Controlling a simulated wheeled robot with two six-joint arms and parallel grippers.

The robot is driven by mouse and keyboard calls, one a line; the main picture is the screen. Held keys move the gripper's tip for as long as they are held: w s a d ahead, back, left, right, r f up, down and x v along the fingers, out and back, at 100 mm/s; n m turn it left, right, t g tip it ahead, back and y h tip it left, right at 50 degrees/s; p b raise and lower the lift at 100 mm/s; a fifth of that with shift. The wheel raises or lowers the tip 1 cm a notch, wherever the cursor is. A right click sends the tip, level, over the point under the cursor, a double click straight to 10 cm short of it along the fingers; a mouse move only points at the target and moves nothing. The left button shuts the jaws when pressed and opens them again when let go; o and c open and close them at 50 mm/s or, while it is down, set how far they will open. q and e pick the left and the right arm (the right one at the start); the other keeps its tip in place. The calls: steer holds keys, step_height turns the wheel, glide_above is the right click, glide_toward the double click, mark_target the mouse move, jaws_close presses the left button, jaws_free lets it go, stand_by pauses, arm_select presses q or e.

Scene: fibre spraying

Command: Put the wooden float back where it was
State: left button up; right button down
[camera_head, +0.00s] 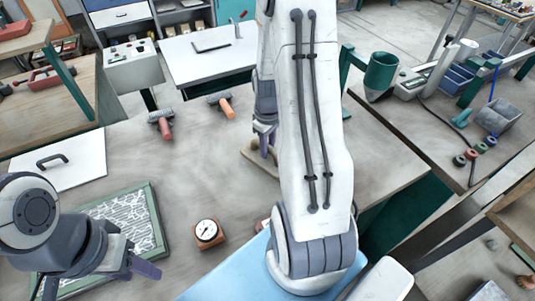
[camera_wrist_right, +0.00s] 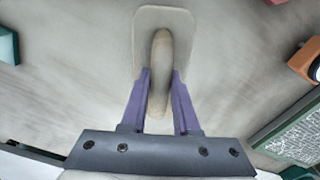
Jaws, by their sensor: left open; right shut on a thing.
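The wooden float (camera_head: 259,160) is a pale flat board with a rounded handle. In the head view it is at the middle of the table, partly hidden behind my right arm. In the right wrist view its plate (camera_wrist_right: 163,16) and handle (camera_wrist_right: 160,62) show between the purple fingers. My right gripper (camera_wrist_right: 160,100) is shut on the handle; it also shows in the head view (camera_head: 266,142). The plate is at or close to the tabletop; I cannot tell if it touches. My left gripper (camera_head: 98,278) is open and empty over the near left.
A green-framed panel (camera_head: 152,193) lies at the left, below a white board with a black handle (camera_head: 75,172). Two rollers (camera_head: 165,129) (camera_head: 228,111) lie behind. A dial gauge (camera_head: 207,232) stands near a blue sheet (camera_head: 225,282). Bare tabletop surrounds the float's left side.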

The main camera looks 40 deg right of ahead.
step_height(320, 180, down, 4)
steer(key=shift+r+p, duration=0.1)
steer(key=shift+p, duration=0.3)
steer(key=shift+f, duration=0.2)
steer(key=shift+f, duration=0.2)
steer(key=c, duration=0.7)
jaws_free()
steer(key=shift+o, duration=0.2)
steer(key=shift+r, duration=0.1)
steer(key=shift+r, duration=0.25)
step_height(320, 180, up, 12)
steer(key=shift+f+b, duration=0.1)
steer(key=shift+b, duration=0.7)
